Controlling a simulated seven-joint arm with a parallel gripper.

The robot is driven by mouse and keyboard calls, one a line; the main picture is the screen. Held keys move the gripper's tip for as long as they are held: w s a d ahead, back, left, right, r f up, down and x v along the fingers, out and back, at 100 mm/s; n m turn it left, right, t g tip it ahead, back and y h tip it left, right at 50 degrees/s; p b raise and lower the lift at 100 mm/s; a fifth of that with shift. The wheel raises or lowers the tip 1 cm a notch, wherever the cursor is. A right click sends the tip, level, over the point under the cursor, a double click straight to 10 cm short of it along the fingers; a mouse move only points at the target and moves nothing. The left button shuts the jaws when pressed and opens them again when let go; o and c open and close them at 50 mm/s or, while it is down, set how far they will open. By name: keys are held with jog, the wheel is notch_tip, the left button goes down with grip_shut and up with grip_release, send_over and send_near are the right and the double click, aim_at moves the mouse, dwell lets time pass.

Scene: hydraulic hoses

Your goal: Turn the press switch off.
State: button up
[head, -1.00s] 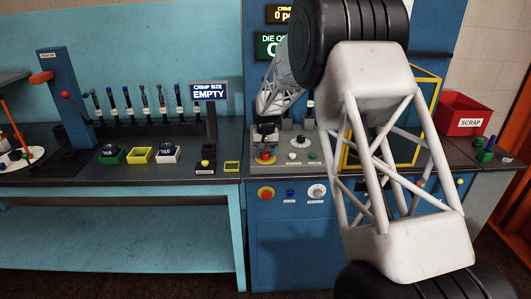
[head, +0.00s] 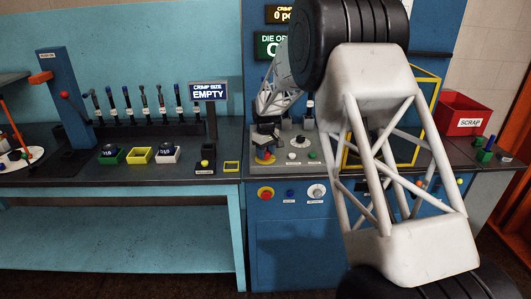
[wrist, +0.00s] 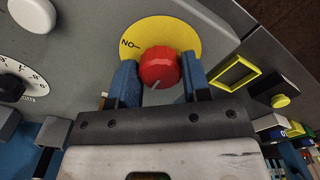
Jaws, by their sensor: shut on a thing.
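The press switch is a red knob (wrist: 158,68) on a round yellow plate (wrist: 188,36), with upside-down "ON" lettering at the plate's left in the wrist view. A short pale mark on the knob points down toward my gripper. My gripper (wrist: 160,82) has its two blue fingers on either side of the knob, shut on it. In the head view my gripper (head: 266,144) is down at the left of the grey control panel (head: 284,170), and the knob there is largely covered.
A white dial (head: 299,143) and small buttons are close to the right of the knob. A red emergency button (head: 265,193) is on the blue front below. A yellow square frame (head: 232,167) lies to the left. A sign (head: 209,91) reads "CRIMP SIZE EMPTY".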

aim_at(266, 152)
jog(key=shift+r, duration=0.1)
jog(key=o, duration=0.9)
jog(key=shift+r, duration=3.85)
